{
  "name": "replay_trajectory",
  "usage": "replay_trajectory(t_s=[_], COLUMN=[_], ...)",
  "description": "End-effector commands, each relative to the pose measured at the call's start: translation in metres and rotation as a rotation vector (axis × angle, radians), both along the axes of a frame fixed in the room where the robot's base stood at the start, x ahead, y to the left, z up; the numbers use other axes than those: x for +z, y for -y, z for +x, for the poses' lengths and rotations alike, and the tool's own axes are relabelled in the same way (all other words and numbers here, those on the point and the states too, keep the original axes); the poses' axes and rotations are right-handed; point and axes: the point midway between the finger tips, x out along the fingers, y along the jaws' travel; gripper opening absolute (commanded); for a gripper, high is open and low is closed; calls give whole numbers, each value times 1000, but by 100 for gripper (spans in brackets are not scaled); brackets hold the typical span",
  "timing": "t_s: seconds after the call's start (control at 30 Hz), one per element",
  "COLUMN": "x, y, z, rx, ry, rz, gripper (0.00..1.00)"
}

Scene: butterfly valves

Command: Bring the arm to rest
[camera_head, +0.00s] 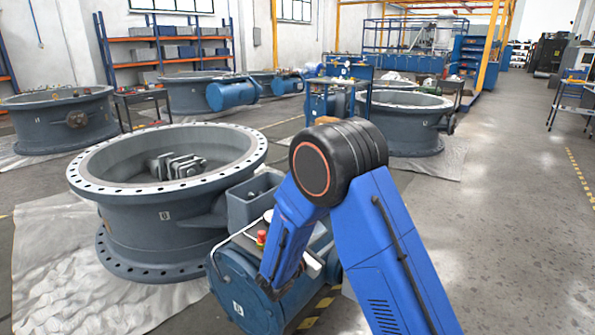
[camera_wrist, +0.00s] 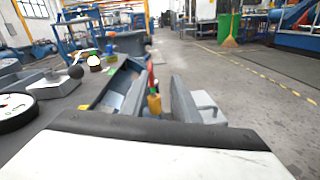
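My arm (camera_head: 350,215) shows in the head view with its blue links bent at a black elbow joint. Its lower link reaches down in front of the valve's blue actuator (camera_head: 243,290). My gripper is hidden in that view. In the wrist view my gripper (camera_wrist: 157,88) shows two grey fingers standing apart, so it looks open. A small yellow and red thing (camera_wrist: 153,103) shows in the gap between the fingers. I cannot tell how far off it is, and I see no clear grip on it.
A large flanged butterfly valve (camera_head: 165,215) stands left of my arm. A red knob (camera_head: 261,237) sits beside the lower link. In the wrist view, a dark surface at left carries a round dial (camera_wrist: 16,110) and a grey box (camera_wrist: 54,87). Open floor (camera_head: 510,230) lies right.

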Motion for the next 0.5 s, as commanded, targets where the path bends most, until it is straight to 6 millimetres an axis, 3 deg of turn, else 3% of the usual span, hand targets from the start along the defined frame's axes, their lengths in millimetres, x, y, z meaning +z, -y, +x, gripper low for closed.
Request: replay_trajectory(t_s=[0.2, 0.5], x=[44, 87], y=[68, 149], z=[-32, -99], rx=[-191, -456], ry=[27, 77], rz=[150, 397], gripper=[28, 28])
